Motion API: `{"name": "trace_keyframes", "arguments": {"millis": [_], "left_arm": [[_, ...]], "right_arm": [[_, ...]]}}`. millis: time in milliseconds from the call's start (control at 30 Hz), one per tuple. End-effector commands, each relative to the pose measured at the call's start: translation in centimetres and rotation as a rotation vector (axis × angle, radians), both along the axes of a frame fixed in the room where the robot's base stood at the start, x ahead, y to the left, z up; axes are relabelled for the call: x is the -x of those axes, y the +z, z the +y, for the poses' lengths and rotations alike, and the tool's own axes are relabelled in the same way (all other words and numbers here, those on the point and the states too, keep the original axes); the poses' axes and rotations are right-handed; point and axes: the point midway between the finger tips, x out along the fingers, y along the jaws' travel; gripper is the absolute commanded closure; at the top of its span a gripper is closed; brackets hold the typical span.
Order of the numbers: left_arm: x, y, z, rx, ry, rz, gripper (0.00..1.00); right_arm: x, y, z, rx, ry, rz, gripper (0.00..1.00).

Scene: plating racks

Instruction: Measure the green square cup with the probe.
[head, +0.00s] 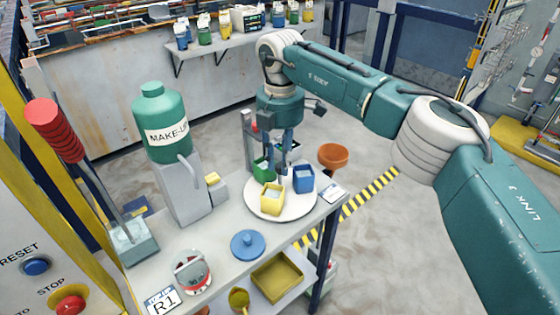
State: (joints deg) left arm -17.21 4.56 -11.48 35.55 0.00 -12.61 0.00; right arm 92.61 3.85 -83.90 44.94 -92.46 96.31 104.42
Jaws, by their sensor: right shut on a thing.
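The green square cup (262,168) stands at the back left of a round white plate (268,214) on the bench. My right gripper (286,148) points down just above and behind the cups, right of the green cup. It is shut on a slim thing that looks like the probe; its lower end is small and partly hidden, so I cannot tell whether it touches any cup. My left gripper is not in view.
A green MAKE-UP bottle (160,116) stands on a grey dispenser (185,190). A grey upright stand (250,140) is behind the plate. A blue lid-like disc (248,244), a red-and-white gauge (192,272) and a red-handled tool (55,130) occupy the front and left.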

Motion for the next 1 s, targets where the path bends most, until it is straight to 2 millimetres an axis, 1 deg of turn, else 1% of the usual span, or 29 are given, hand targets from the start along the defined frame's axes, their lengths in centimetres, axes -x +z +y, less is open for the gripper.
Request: {"name": "trace_keyframes", "arguments": {"millis": [33, 700, 733, 767, 800, 1000], "left_arm": [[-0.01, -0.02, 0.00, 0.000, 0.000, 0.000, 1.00], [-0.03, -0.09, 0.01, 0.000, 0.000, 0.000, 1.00], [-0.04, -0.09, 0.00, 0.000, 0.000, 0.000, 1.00], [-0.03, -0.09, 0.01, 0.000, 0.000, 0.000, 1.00], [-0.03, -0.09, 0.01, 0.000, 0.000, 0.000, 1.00], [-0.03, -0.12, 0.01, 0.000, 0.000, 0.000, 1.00]], "right_arm": [[-0.44, 0.46, -0.31, 0.002, -0.016, -0.013, 1.00], [-0.41, 0.49, -0.33, 0.002, -0.046, -0.013, 1.00], [-0.41, 0.49, -0.33, 0.002, -0.045, -0.013, 0.74], [-0.40, 0.49, -0.33, 0.003, -0.045, -0.013, 0.68], [-0.37, 0.46, -0.29, 0.002, -0.045, -0.011, 0.60], [-0.20, 0.25, -0.17, 0.002, -0.042, -0.007, 0.59]]}}
